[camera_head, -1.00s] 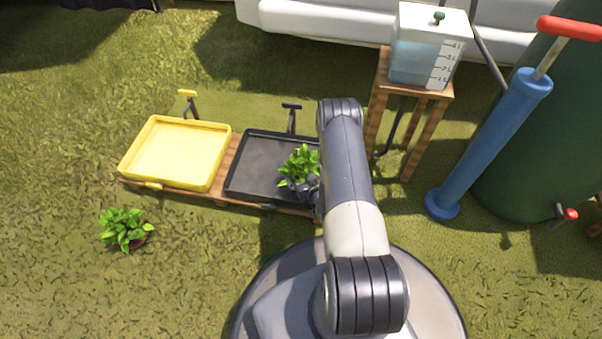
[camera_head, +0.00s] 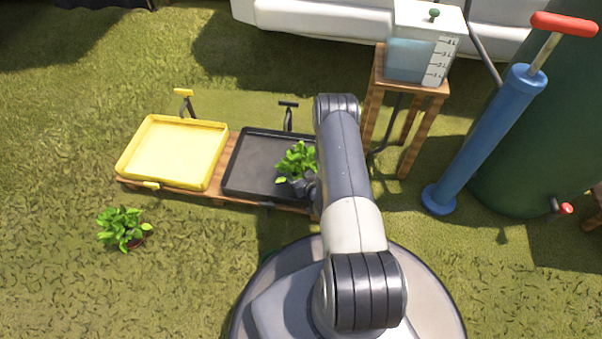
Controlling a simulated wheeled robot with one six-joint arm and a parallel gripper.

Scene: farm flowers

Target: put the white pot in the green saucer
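A leafy green plant (camera_head: 297,160) shows at the right part of the black tray, beside my arm. Its pot is mostly hidden by my gripper (camera_head: 304,186), so I cannot make out a white pot. My gripper is a small dark shape at the plant's base, partly behind my arm; its fingers cannot be made out. I cannot tell whether the plant stands in the tray or is held above it. No green saucer can be clearly made out; a small dark green patch shows by the edge of my base.
A yellow tray (camera_head: 176,152) and the black tray (camera_head: 250,165) sit on a low wooden stand. Another potted plant (camera_head: 123,228) stands on the grass at left. A wooden stool (camera_head: 408,88) with a water container (camera_head: 420,58), a blue pump (camera_head: 490,130) and a green barrel (camera_head: 545,130) stand at right.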

